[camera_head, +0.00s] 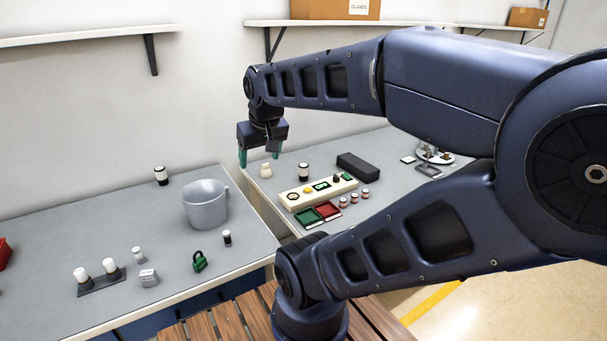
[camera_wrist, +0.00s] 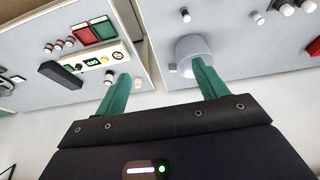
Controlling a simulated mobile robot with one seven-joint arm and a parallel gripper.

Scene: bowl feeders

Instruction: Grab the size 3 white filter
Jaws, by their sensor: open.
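No size marking is readable, so I cannot tell which white piece is the size 3 filter. One small white piece (camera_head: 265,171) stands on the right table, below my gripper; it also shows in the wrist view (camera_wrist: 118,55). Two white cylinders (camera_head: 101,269) stand on a dark holder on the left table. A smaller whitish piece (camera_head: 138,254) stands beside them. My gripper (camera_head: 259,158) is open and empty, pointing down above the gap between the tables. Its green fingers are wide apart in the wrist view (camera_wrist: 160,88).
A grey mug (camera_head: 205,206), black-and-white jars (camera_head: 161,176) (camera_head: 303,172), a green padlock (camera_head: 199,262) and a white block (camera_head: 148,278) stand about. A button panel (camera_head: 318,192), red and green trays and a black box (camera_head: 358,166) occupy the right table. A shelf hangs above.

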